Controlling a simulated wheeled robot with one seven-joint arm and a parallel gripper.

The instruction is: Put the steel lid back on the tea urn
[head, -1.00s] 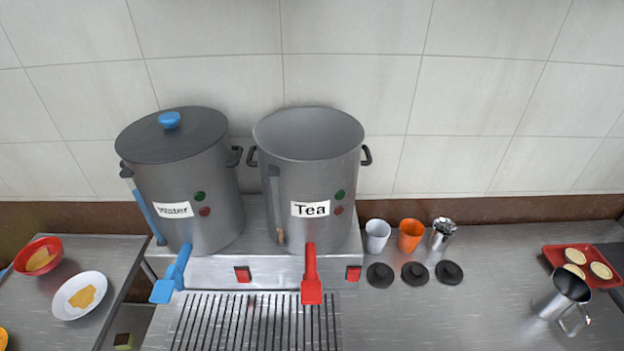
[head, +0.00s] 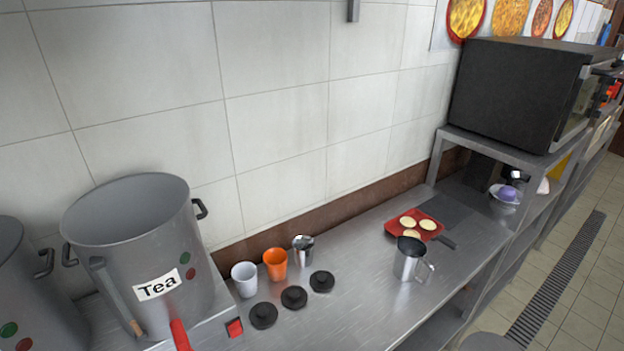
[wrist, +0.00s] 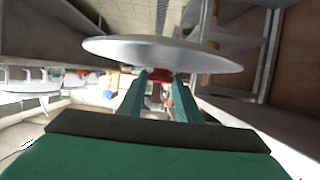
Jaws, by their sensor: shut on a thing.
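The grey tea urn (head: 150,250), with its "Tea" label, stands upright at the left in the head view. Its top is open and bare. The steel lid (wrist: 160,52) is a shiny round disc in the wrist view. My gripper (wrist: 160,82) is shut on the lid's red knob (wrist: 158,73), its two green fingers on either side. The lid is held clear of any surface, away from the urn. My gripper is not plainly visible in the head view. A grey rounded shape (head: 490,343) at that view's bottom edge is too cut off to identify.
Right of the urn are a white cup (head: 245,280), an orange cup (head: 275,265), a metal cup (head: 303,250) and black lids (head: 294,298). A steel jug (head: 408,262) and red tray (head: 414,225) stand farther right. A dark oven (head: 515,90) sits on a shelf.

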